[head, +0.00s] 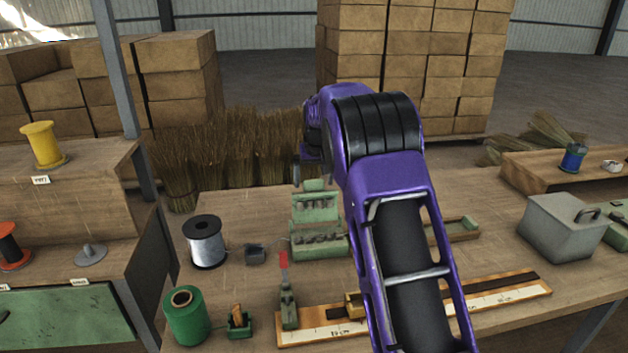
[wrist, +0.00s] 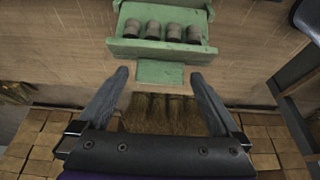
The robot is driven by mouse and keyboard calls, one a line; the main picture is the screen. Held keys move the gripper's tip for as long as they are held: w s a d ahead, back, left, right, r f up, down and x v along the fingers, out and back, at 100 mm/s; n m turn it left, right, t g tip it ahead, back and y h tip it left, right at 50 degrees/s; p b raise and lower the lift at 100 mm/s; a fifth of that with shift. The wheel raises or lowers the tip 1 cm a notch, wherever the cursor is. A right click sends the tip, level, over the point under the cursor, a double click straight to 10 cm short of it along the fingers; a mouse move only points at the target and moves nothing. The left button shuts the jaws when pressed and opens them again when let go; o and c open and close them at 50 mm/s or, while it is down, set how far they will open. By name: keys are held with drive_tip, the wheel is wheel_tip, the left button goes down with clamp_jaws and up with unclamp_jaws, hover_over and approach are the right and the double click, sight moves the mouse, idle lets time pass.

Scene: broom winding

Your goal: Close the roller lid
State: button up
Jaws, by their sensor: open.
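The green roller box (head: 320,250) stands on the workbench with its lid (head: 316,202) raised upright at the back. Several dark rollers show in the lid and in the base. A flat green tab (head: 313,185) sticks up from the lid's top edge. In the wrist view, the lid (wrist: 125,47) with several grey-brown rollers is at the top, and its tab (wrist: 160,74) lies between my fingertips. My gripper (wrist: 159,77) is open, one finger on each side of the tab with gaps. In the head view, my arm hides much of the gripper, just above and behind the lid.
A wooden ruler board (head: 500,293) lies in front, partly behind my arm. Broom bundles (head: 240,150) stand behind the lid. A grey metal box (head: 565,228) is at right.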

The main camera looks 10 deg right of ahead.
drive_tip(key=shift+c, duration=0.2)
clamp_jaws()
idle(0.4)
